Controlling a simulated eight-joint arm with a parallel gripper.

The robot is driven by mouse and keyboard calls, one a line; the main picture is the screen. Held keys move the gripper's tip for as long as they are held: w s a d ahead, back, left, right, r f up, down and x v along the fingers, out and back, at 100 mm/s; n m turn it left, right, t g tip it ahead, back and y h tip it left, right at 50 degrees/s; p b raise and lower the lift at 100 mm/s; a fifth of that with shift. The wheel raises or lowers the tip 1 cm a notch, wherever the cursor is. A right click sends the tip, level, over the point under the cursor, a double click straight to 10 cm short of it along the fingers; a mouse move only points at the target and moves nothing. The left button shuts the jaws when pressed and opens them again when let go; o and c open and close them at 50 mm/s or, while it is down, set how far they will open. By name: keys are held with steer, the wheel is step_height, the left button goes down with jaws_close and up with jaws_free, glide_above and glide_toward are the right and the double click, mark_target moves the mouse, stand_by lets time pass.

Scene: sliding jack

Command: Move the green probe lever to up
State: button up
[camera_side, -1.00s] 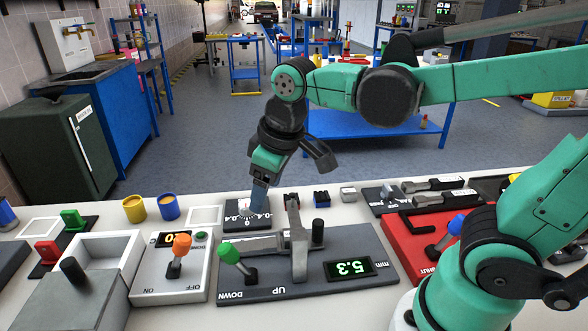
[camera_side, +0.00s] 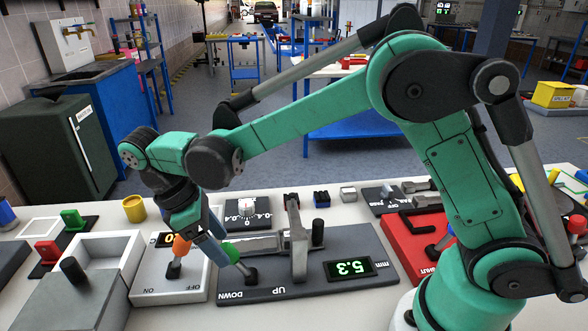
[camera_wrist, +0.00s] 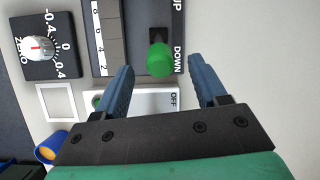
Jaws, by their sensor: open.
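The green probe lever (camera_side: 237,258) stands on a dark gauge base (camera_side: 300,286), tilted toward the DOWN label. My gripper (camera_side: 212,236) is just above and left of its knob, partly in front of the orange lever. In the wrist view the green knob (camera_wrist: 160,59) sits between and just beyond the two blue fingertips (camera_wrist: 163,66), which are apart and empty. The DOWN label is beside the knob, and UP lies farther along the base. I cannot tell from these views whether a finger touches the knob.
The orange lever (camera_side: 181,248) on the white ON/OFF box (camera_side: 150,285) is close to my gripper. The gauge's upright post (camera_side: 299,245) and display (camera_side: 348,268) stand to the right. A zero dial (camera_side: 246,208) is behind. A red base (camera_side: 405,250) lies further right.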

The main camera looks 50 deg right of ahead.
mark_target(239, 263)
steer(key=shift+x, duration=1.2)
jaws_close()
stand_by(0.6)
